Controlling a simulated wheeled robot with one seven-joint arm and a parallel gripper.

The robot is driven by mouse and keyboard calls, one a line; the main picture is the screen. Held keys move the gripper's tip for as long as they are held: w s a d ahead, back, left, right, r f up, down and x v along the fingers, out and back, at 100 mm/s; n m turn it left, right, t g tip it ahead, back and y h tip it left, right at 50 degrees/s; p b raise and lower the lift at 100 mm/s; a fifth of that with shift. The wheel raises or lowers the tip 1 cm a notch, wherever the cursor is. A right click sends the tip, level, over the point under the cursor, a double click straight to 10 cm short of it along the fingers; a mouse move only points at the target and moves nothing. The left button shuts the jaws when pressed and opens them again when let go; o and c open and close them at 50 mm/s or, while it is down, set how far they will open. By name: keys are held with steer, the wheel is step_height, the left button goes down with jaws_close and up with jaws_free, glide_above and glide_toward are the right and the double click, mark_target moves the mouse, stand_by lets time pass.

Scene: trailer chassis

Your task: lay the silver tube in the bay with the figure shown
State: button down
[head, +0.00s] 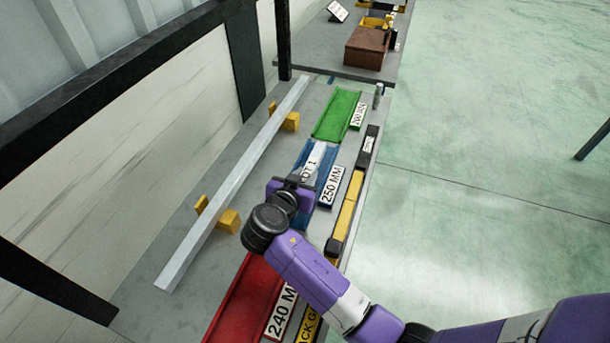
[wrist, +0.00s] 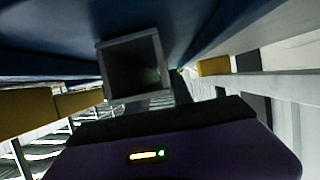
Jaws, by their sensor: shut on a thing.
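My gripper (head: 293,183) is low over the blue bay (head: 325,165) in the head view, shut on the silver tube. A pale part of the tube (head: 319,150) shows beyond the jaws, over the blue bay. In the wrist view its square hollow end (wrist: 135,70) faces the camera, with blue surfaces around it. I cannot tell whether the tube touches the bay floor. The blue bay's plate (head: 331,186) reads 250 MM. The green bay (head: 336,114) behind has a plate that seems to read 260 MM. The red bay (head: 247,299) in front reads 240 MM.
A long silver bar (head: 235,180) rests on yellow blocks (head: 229,220) at left. A yellow and black bar (head: 346,213) lies along the right edge, with a black block (head: 367,146) behind. A white label (head: 309,168) ending "OT 1" is beside the gripper.

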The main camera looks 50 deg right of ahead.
steer(key=shift+f, duration=0.15)
steer(key=c, duration=1.1)
jaws_free()
steer(key=shift+r, duration=0.2)
steer(key=shift+a, duration=0.35)
steer(key=b+v, duration=0.2)
steer(key=v, duration=0.9)
steer(key=shift+s+a+r+b, duration=0.1)
steer(key=shift+s+r+b, duration=0.05)
steer(key=shift+b, duration=0.25)
